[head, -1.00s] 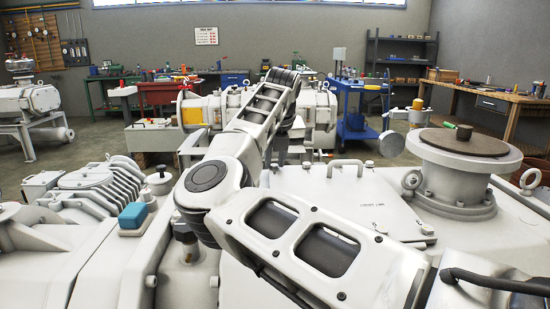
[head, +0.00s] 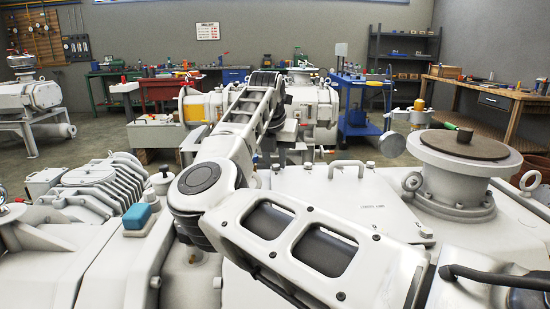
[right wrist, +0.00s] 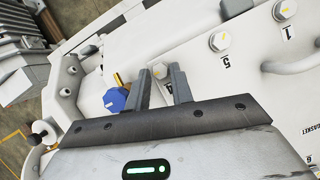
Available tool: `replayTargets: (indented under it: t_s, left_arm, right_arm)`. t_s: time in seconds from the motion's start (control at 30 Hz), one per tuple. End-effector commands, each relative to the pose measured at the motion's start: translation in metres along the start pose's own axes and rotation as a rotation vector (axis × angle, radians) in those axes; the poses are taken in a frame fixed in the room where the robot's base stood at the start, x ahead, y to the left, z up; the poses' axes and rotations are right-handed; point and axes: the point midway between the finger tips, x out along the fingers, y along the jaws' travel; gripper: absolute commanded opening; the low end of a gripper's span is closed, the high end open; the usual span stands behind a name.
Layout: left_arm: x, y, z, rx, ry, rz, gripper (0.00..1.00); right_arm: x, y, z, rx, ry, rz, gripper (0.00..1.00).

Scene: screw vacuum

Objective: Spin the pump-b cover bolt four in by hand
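My right gripper (right wrist: 160,83) is open in the right wrist view, its two dark fingers apart. A hex bolt head with a yellow mark (right wrist: 159,71) shows in the gap by the fingertips; I take it for bolt four, with a dark, partly covered number beside it. Whether the fingers touch it cannot be told. The white pump cover (right wrist: 200,70) also carries a bolt by the number 5 (right wrist: 220,41) and one by the number 1 (right wrist: 285,10). In the head view my right arm hides the work spot. My left gripper is not in view.
A blue knob (right wrist: 115,99) with a brass part sits left of the fingers. A white handle (right wrist: 292,62) rises from the cover at right. In the head view, a round flange (head: 462,160) stands at right, and a blue-topped box (head: 138,216) at left.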

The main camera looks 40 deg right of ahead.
Motion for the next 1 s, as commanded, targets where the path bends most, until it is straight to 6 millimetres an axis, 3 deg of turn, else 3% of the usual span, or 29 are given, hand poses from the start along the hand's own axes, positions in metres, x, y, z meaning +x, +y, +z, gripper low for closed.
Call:
replayTargets:
  t_s: [0.33,0.47,1.0]
  left_arm:
    - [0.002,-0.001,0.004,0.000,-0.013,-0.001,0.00]
    - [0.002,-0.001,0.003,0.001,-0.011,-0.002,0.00]
    - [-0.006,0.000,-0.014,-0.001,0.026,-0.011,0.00]
  right_arm:
    - [-0.001,0.000,0.000,-0.001,0.000,0.001,0.41]
    - [-0.010,0.000,0.000,-0.002,0.000,0.002,0.41]
    - [-0.130,0.001,0.001,-0.001,-0.003,0.004,0.41]
